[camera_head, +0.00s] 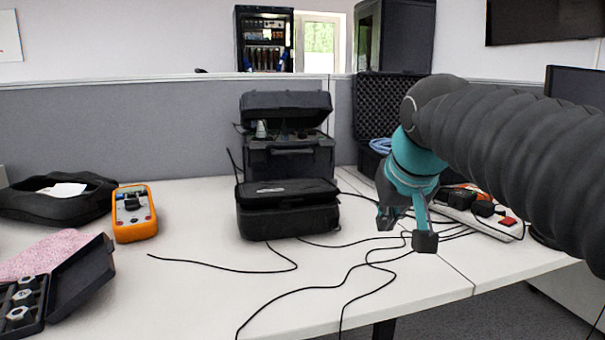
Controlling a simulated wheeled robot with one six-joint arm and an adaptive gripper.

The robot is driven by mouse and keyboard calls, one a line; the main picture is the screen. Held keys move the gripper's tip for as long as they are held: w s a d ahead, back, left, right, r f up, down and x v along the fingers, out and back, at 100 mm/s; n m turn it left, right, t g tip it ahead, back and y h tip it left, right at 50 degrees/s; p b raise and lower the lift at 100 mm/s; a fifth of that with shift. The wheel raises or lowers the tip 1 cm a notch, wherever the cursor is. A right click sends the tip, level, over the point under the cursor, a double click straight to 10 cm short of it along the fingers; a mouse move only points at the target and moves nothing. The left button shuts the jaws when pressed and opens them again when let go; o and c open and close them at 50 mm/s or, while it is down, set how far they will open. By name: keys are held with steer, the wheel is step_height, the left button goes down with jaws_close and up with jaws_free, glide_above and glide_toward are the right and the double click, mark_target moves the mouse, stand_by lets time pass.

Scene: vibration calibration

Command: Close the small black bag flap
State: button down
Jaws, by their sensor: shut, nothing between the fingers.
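A small black bag (287,222) stands on the white table near the middle, in front of a larger black case. Its flap (285,190) lies over the top, slightly raised, with a dark seam between flap and body; I cannot tell whether it is fully closed. My gripper (407,228) hangs over the table to the right of the bag, clear of it. It is shut and empty, pointing down. The bag's far side is hidden.
The larger black case (290,160) has its lid up behind the bag. An orange meter (134,213), a dark pouch (35,207) and an open box (80,280) stand left. Cables (370,265) cross the table front. A power strip (480,215) lies right.

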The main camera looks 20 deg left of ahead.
steer(key=w+a+r+n+y+p, duration=0.1)
steer(key=w+a+r+p, duration=0.1)
steer(key=a+r, duration=0.45)
steer(key=w+a+r+n+y+p, duration=0.1)
steer(key=w+a+r, duration=0.25)
steer(key=a, duration=0.55)
glide_above(292, 199)
steer(key=s, duration=0.2)
step_height(292, 199, down, 7)
steer(key=shift+d+f+b, duration=0.3)
steer(key=shift+f+b, duration=0.05)
steer(key=shift+f, duration=0.25)
steer(key=shift+d+f+b, duration=0.25)
steer(key=shift+f+b, duration=0.1)
steer(key=shift+f, duration=0.25)
steer(key=shift+s+f, duration=0.1)
steer(key=shift+f, duration=0.55)
steer(key=f+b, duration=0.2)
steer(key=shift+s+d+f, duration=0.15)
steer(key=shift+s+f, duration=0.05)
steer(key=shift+f, duration=0.1)
steer(key=shift+r, duration=0.1)
